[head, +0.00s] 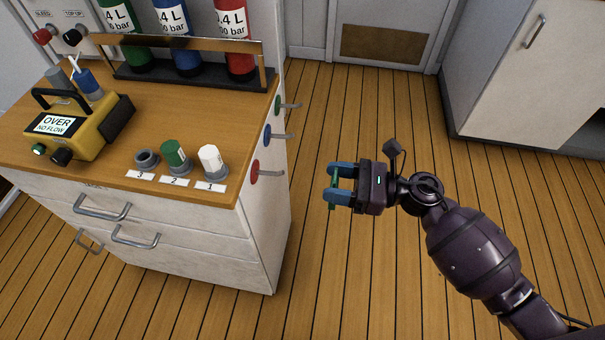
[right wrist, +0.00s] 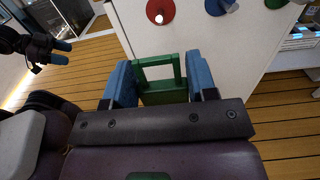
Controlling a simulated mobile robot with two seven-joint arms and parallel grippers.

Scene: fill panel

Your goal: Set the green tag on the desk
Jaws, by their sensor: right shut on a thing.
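My right gripper (head: 333,186) is shut on the green tag (head: 335,178), in the air over the floor to the right of the desk. In the right wrist view, the tag (right wrist: 163,97) sits between the two blue fingers (right wrist: 160,85), with an open loop at its far end. The desk (head: 110,167) has a wooden top and a white body, and stands left of the gripper, apart from it. My left gripper (right wrist: 62,51) shows small at the upper left of the right wrist view, its blue fingers apart and nothing seen between them.
Green, blue (head: 267,133) and red hook discs stick out from the desk's right side. On top are a yellow meter (head: 80,125), a bottle rack (head: 190,75) and a row of caps (head: 174,155) with number cards. The desktop between rack and caps is clear.

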